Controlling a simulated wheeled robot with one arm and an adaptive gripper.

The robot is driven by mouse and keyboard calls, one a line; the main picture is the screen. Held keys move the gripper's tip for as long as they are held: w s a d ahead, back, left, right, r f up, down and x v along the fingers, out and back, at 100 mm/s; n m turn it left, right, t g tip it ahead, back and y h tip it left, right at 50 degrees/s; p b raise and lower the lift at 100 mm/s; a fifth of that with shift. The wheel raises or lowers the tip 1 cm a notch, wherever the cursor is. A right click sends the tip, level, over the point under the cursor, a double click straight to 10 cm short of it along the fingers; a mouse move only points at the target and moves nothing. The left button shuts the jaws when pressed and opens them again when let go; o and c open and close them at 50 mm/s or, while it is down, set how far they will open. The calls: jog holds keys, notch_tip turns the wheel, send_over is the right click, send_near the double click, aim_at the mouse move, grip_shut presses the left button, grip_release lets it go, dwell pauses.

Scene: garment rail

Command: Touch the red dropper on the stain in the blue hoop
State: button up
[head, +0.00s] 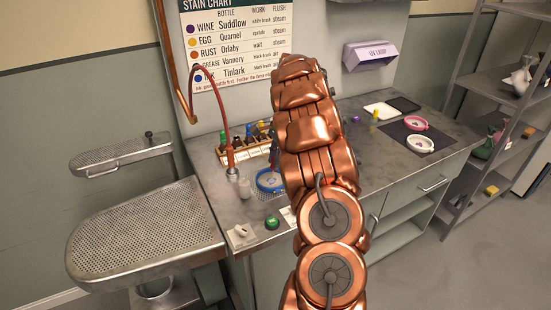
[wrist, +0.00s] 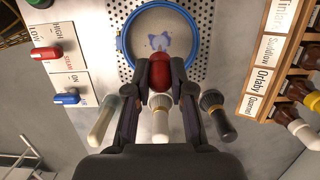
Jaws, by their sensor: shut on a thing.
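The blue hoop (wrist: 121,50) lies on a perforated plate at the top of the wrist view. It holds pale cloth with a blue-violet stain (wrist: 160,41) near the middle. The hoop also shows in the head view (head: 260,184), partly hidden by my arm. My gripper (wrist: 160,72) is shut on the red dropper (wrist: 160,78), whose rounded red part shows between the fingertips. The dropper appears just short of the stain in the wrist view. Its tip is hidden, so I cannot tell whether it touches the cloth. My arm hides the gripper in the head view.
Light, white-collared and black tools (wrist: 216,112) show below and beside the fingers. A labelled bottle rack (wrist: 268,75) stands right of the hoop. Red and blue switches (wrist: 66,98) are at left. A perforated board (head: 140,215) lies left of the bench.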

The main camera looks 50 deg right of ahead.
jog(key=shift+f, duration=0.6)
dwell(1.9)
jog(key=shift+r, duration=0.15)
jog(key=shift+r+p, duration=1.4)
jog(key=shift+r, duration=2.05)
